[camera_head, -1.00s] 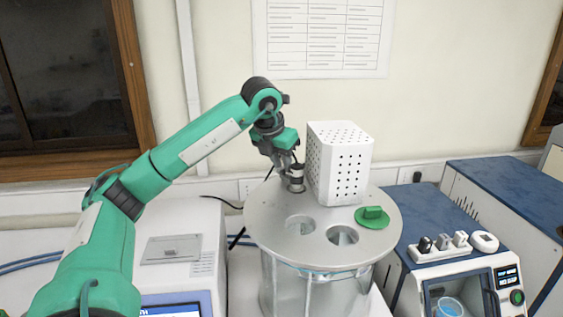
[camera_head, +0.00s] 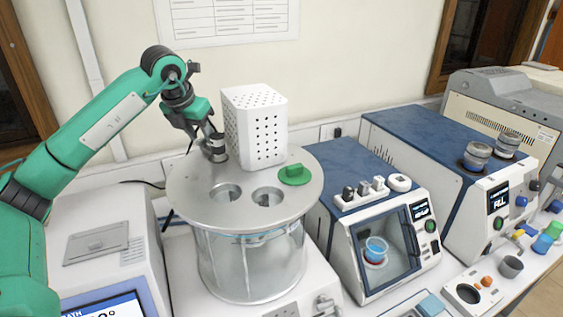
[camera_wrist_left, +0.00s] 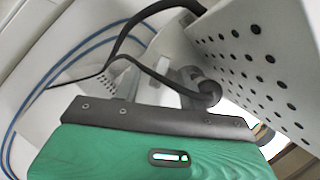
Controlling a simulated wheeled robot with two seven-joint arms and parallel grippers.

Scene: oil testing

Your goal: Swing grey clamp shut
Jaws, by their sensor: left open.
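My left gripper (camera_head: 207,133) is at the back left of a round metal lid (camera_head: 205,208), just left of a white perforated box (camera_head: 263,127). It is open. A small metallic cylinder (camera_head: 214,150) is directly at its fingertips on the lid; I cannot tell if they touch. In the left wrist view, the box (camera_wrist_left: 255,55) fills the upper right and my green gripper body (camera_wrist_left: 140,155) fills the bottom. I cannot identify the grey clamp for certain in either view. My right gripper is not in view.
The lid covers a clear vessel (camera_head: 250,262) and has two open holes and a green plug (camera_head: 295,174). Blue-topped instruments (camera_head: 440,135) stand to the right. Metal cups (camera_head: 477,154) sit on the farther one. Cables (camera_wrist_left: 135,45) run beside the gripper.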

